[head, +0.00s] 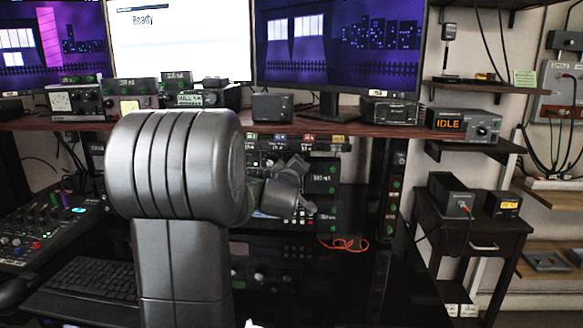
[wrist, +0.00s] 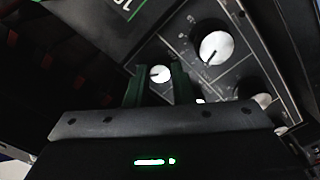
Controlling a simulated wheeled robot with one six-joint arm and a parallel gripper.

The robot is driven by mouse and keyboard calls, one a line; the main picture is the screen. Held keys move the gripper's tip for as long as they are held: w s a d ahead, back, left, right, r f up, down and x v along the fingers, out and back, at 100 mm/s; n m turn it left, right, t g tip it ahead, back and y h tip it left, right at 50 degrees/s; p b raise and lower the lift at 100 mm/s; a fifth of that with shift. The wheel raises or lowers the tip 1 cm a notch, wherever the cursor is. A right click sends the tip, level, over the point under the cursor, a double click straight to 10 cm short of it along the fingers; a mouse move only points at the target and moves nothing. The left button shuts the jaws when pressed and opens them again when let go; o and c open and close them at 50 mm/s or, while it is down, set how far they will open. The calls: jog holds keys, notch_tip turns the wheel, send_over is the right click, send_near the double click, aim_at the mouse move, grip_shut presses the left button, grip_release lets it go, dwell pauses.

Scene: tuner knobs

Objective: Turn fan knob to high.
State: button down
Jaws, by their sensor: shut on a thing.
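In the wrist view, my gripper (wrist: 159,78) has its two dark green fingers on either side of a small white-faced knob (wrist: 160,73) with a dark pointer mark, and is shut on it. The knob sits on a dark panel (wrist: 178,30) that appears tilted in this view. A larger white knob (wrist: 215,47) is up and to the right. No label naming the fan is readable. In the head view, my gripper end (head: 308,208) is at the equipment rack (head: 322,176) below the desk shelf; the held knob cannot be made out there.
Another knob (wrist: 262,100) is close to the right of my gripper. The wooden shelf (head: 350,126) with monitors runs above the rack. A dark side table (head: 470,225) holds small boxes at the right.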

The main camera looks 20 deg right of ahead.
jog(key=c, duration=1.3)
grip_release()
jog(key=shift+o, duration=0.2)
jog(key=shift+s, duration=0.1)
jog(key=p+v, duration=0.1)
jog(key=v, duration=1.2)
jog(key=shift+s, duration=0.35)
jog(key=shift+w+a, duration=0.1)
jog(key=x, duration=1.3)
jog(key=shift+w+b, duration=0.35)
jog(key=shift+b, duration=0.1)
